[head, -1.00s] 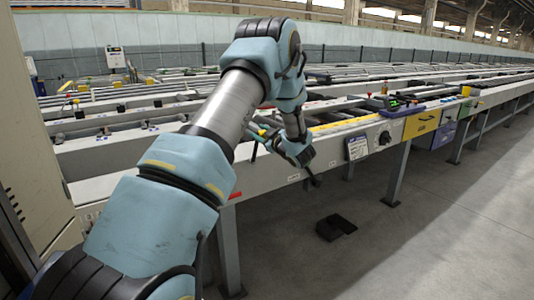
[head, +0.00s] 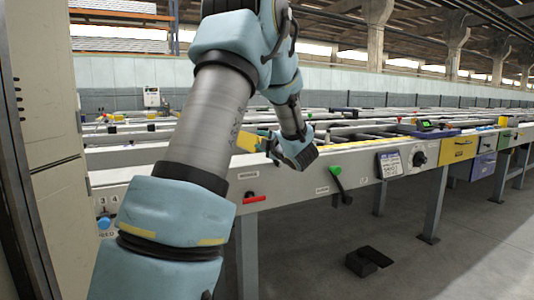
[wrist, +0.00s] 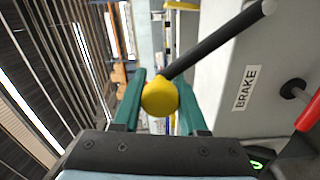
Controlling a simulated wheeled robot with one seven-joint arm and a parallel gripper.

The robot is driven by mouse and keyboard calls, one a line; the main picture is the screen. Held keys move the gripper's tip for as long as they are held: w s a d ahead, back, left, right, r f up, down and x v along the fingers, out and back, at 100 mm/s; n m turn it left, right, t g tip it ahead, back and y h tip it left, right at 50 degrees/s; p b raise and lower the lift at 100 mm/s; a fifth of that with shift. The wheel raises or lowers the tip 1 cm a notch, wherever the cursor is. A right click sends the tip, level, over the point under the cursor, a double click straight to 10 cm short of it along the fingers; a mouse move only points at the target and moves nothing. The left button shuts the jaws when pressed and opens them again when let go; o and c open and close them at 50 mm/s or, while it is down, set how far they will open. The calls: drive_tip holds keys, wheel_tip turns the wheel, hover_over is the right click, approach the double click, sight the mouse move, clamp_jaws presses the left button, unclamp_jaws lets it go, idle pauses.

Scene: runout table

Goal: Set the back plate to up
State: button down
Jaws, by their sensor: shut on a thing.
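A black lever (wrist: 222,42) ends in a round yellow knob (wrist: 160,97) in the wrist view. My gripper (wrist: 160,85) has its green fingers on either side of this knob and is shut on it. The lever slants away from the knob along the grey table side, beside a BRAKE label (wrist: 245,88). In the head view my gripper (head: 283,148) is at the table's front edge, and my wrist hides most of the grip. A yellow panel (head: 247,140) shows just left of it; I cannot tell whether this is the back plate.
A green-knobbed lever (head: 337,172) hangs on the table side right of my gripper. A red handle (head: 253,199) sits below left, and also shows in the wrist view (wrist: 308,110). A label card (head: 390,164) and a black dial (head: 419,158) are farther right.

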drive_tip(key=shift+s+a+f+n+b, duration=0.2)
drive_tip(key=shift+f+n+b, duration=0.25)
drive_tip(key=shift+b, duration=0.3)
drive_tip(key=shift+s+a+f+n+b, duration=0.15)
drive_tip(key=shift+f+n+b, duration=0.25)
drive_tip(key=shift+b, duration=0.35)
drive_tip(key=c, duration=0.8)
unclamp_jaws()
drive_tip(key=shift+w, duration=0.1)
drive_tip(key=o, duration=0.3)
drive_tip(key=shift+a, duration=0.15)
drive_tip(key=shift+r, duration=0.1)
drive_tip(key=v, duration=1)
drive_tip(key=shift+s, duration=0.35)
